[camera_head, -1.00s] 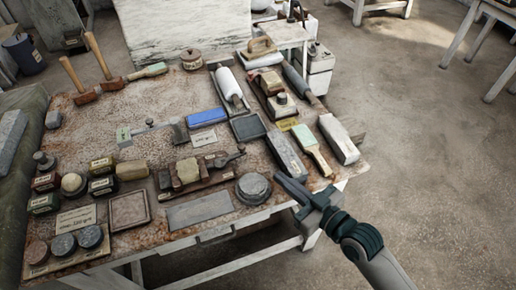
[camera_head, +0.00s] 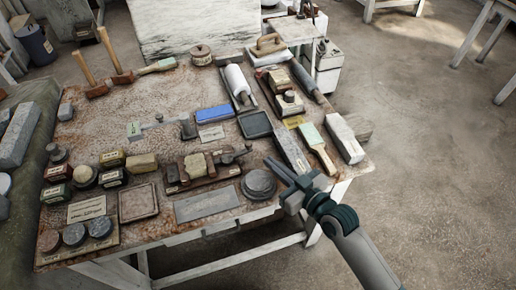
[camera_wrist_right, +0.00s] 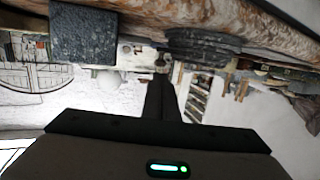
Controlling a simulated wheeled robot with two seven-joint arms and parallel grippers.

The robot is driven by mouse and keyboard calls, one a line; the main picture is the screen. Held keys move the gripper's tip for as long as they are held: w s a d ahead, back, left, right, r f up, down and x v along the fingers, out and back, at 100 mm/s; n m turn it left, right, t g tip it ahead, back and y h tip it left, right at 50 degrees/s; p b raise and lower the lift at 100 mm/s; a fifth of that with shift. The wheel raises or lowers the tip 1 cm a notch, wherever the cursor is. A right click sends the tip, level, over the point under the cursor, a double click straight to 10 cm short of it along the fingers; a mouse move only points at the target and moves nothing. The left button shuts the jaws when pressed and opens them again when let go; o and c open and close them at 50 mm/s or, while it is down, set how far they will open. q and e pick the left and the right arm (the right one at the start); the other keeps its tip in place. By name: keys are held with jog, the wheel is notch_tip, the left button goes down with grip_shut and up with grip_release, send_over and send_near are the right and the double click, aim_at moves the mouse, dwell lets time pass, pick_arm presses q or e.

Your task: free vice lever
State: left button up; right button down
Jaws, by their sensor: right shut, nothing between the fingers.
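A small wooden vice (camera_head: 176,187) stands near the front middle of the table in the head view. A tan block (camera_head: 196,166) sits between its dark wooden jaws. A dark lever-like part (camera_head: 236,154) shows at its right end; whether it is tight or loose cannot be told. My right gripper (camera_head: 273,167) is shut and empty, right of the vice, near the round dark disc (camera_head: 259,183) at the front right. In the right wrist view the shut fingers (camera_wrist_right: 161,98) hold nothing. My left gripper is not in view.
The rusty-brown table (camera_head: 115,125) is crowded. A grey flat plate (camera_head: 207,204) lies in front of the vice. Open floor (camera_head: 430,150) lies to the right.

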aim_at(251, 146)
jog(key=p+x, duration=0.2)
jog(key=x, duration=0.5)
jog(key=shift+w, duration=0.1)
jog(key=shift+f, duration=0.1)
jog(key=shift+w, duration=0.1)
jog(key=shift+w, duration=0.6)
jog(key=shift+s, duration=0.1)
